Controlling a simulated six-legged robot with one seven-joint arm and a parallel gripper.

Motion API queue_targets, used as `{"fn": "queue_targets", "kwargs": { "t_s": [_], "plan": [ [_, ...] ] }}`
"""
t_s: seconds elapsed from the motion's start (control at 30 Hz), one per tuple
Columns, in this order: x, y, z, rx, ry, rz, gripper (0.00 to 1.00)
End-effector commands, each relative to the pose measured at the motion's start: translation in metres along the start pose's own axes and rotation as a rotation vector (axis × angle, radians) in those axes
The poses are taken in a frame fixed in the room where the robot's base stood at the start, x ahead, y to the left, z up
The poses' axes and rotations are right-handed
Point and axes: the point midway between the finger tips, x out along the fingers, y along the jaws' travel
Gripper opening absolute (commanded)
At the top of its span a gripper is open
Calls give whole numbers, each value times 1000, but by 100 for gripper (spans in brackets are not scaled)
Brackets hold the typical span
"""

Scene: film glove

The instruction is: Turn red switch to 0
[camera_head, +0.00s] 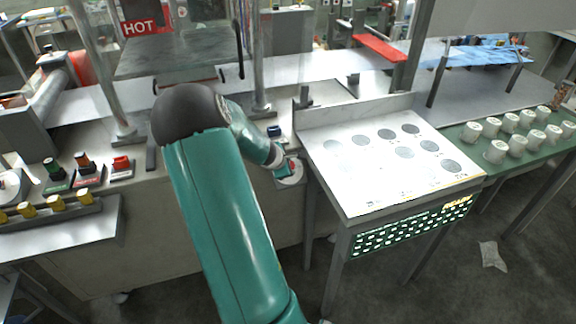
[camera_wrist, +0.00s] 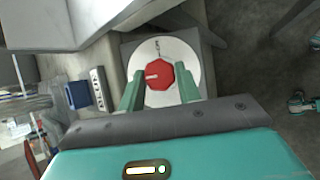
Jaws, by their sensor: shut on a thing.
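The red switch (camera_wrist: 159,75) is a red knob with a pale pointer line, in the middle of a round white dial plate (camera_wrist: 187,52) in the wrist view. The pointer line points left, while a small dark mark stands at the top of the plate. My gripper (camera_wrist: 160,88) has its two green fingers on either side of the knob and is shut on it. In the head view the switch (camera_head: 292,167) shows only partly at the counter's right end, with my gripper (camera_head: 285,168) over it and hiding much of it.
A white-topped table (camera_head: 375,165) with several grey discs stands just right of the switch. A dark blue block (camera_head: 274,131) sits behind my gripper. Green, orange and red-topped blocks (camera_head: 122,165) stand on the counter at left, beside yellow pieces (camera_head: 55,203).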

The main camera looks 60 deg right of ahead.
Motion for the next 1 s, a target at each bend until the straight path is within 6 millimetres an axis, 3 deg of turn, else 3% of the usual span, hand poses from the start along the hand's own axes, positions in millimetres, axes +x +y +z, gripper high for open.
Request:
{"fn": "queue_targets", "kwargs": {
  "t_s": [0.33, 0.37, 0.47, 0.8, 1.0],
  "plan": [
    [0, 1, 0, -3, 1, 2, 11],
    [0, 1, 0, -3, 1, 2, 36],
    [0, 1, 0, -3, 0, 2, 55],
    [-2, 0, 0, -1, 0, 2, 55],
    [-23, 1, 0, 1, 2, 4, 55]
  ]
}}
